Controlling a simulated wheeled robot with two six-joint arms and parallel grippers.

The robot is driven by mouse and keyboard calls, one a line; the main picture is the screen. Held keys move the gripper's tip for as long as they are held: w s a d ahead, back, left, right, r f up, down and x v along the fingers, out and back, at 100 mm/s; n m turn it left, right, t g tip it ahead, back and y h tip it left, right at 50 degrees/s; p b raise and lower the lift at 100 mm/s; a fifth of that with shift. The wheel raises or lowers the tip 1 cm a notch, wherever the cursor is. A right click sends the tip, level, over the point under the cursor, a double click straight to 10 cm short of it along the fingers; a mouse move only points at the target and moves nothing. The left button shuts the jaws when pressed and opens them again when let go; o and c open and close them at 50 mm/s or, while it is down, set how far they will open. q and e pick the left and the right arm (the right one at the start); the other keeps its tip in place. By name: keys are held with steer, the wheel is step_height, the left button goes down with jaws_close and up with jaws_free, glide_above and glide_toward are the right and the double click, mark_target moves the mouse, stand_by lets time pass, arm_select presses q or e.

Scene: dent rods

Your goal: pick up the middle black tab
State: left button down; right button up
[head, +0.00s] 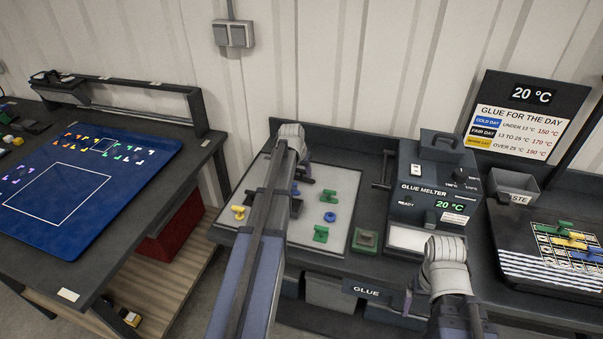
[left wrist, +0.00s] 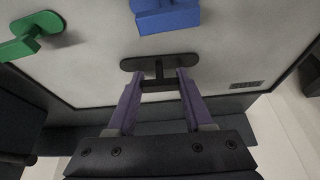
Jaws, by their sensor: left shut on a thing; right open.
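The black tab (left wrist: 158,66) shows in the left wrist view with a rounded flat foot and a narrow stem ending in a crossbar. My left gripper (left wrist: 158,82) has its two purple fingers shut on the crossbar. The foot is at or just above the pale grey tray (head: 345,190); I cannot tell if it touches. In the head view my left arm covers part of the tray and most of this gripper. My right gripper (head: 409,302) is open in front of the glue melter, mostly hidden by its own wrist, with one purple finger showing.
A blue tab (left wrist: 165,16) and a green tab (left wrist: 28,38) stand near the black one. A yellow tab (head: 238,211) is at the tray's left. The glue melter (head: 428,190) stands right of the tray. A blue mat (head: 95,180) lies on the left table.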

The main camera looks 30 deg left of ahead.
mark_target(302, 170)
arm_select(q)
step_height(302, 170, up, 10)
steer(key=p, duration=0.9)
steer(key=shift+f, duration=0.15)
